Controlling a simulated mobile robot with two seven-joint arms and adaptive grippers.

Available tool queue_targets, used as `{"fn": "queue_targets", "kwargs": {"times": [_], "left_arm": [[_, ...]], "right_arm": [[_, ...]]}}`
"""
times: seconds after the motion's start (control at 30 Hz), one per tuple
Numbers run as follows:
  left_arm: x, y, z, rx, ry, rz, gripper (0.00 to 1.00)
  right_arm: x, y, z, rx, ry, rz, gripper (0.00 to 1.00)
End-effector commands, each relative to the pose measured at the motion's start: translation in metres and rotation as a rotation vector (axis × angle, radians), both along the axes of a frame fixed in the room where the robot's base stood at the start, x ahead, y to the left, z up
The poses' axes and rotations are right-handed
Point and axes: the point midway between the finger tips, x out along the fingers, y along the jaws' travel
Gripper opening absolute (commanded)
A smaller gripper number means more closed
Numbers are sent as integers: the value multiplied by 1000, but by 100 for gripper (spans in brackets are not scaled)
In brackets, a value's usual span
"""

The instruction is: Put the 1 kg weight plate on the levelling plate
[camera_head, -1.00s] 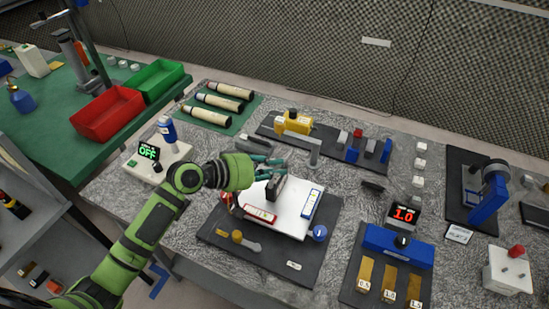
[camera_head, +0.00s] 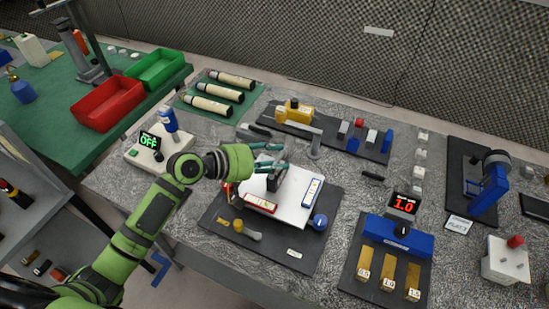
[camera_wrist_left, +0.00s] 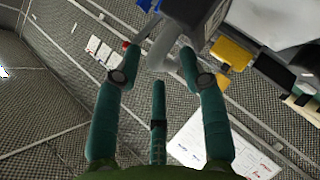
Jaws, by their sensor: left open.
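The white levelling plate (camera_head: 292,207) sits on a dark base mat on the bench, with a red-framed and a blue-framed spirit level along its edges. A dark block (camera_head: 277,177), which looks like the 1 kg weight plate, stands upright on it; no label is readable. My left gripper (camera_head: 277,157) is open, its teal fingers at and just above the block's top. In the left wrist view the fingers (camera_wrist_left: 158,62) are spread with nothing between them, and a dark grey block (camera_wrist_left: 190,14) shows beyond the tips. Whether they touch it I cannot tell. My right gripper is not in view.
A grey arm with a yellow body (camera_head: 293,112) stands behind the plate. A blue knob (camera_head: 320,221) is at its right corner. A blue fixture (camera_head: 398,235) with brass bars stands to the right. The OFF-display box (camera_head: 157,152) is at the left.

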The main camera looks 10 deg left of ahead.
Motion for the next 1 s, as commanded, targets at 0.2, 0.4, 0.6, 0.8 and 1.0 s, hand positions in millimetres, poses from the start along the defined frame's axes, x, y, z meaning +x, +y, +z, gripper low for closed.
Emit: {"fn": "queue_targets", "kwargs": {"times": [0.2, 0.4, 0.6, 0.8, 1.0], "left_arm": [[-25, 30, 11, 7, 0, 1, 42], [-50, 59, 28, 6, 0, 0, 42], [-66, 77, 40, 3, 0, -1, 42], [-70, 81, 45, 0, -1, -2, 42], [-70, 81, 45, 0, -1, -2, 42]], "right_arm": [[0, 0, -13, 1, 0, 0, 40], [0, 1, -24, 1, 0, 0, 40], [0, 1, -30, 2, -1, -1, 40], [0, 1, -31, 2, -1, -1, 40], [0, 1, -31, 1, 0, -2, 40]]}}
